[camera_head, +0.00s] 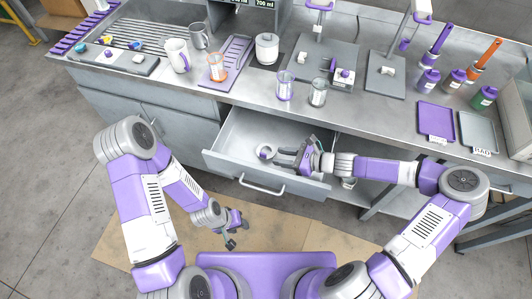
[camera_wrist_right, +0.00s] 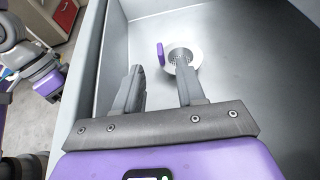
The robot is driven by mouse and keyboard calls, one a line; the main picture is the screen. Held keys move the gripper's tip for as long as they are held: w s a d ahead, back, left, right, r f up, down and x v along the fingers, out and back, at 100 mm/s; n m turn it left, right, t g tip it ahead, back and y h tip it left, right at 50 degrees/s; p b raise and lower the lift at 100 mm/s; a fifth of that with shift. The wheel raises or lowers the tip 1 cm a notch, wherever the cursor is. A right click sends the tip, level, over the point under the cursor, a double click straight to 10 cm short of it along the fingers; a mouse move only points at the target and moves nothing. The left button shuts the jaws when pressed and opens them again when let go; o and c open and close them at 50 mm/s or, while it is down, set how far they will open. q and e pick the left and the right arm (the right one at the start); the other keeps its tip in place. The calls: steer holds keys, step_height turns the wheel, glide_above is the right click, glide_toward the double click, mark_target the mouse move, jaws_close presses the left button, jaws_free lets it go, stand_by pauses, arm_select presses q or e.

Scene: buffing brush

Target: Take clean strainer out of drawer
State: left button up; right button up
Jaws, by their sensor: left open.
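The strainer (camera_head: 265,152) is a small white ring with a grey perforated middle, lying inside the open drawer (camera_head: 228,158). In the right wrist view the strainer (camera_wrist_right: 195,53) shows a short purple handle on its left side. My right gripper (camera_head: 281,156) is inside the drawer, just right of the strainer. In the wrist view its two fingers (camera_wrist_right: 160,80) are apart with nothing between them. The handle appears beyond the gap, and the right finger overlaps part of the strainer. My left gripper (camera_head: 231,241) hangs low in front of the drawer, open and empty.
The steel counter (camera_head: 240,95) above the drawer holds a white mug (camera_head: 176,55), glass beakers (camera_head: 318,92), a white pot (camera_head: 266,48) and purple and orange bottles. The drawer front and walls surround my right gripper. The rest of the drawer floor looks clear.

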mark_target(267, 159)
steer(key=b+x, duration=0.1)
steer(key=x, duration=0.5)
steer(key=shift+w+a+b, duration=0.15)
steer(key=shift+b, duration=0.15)
jaws_close()
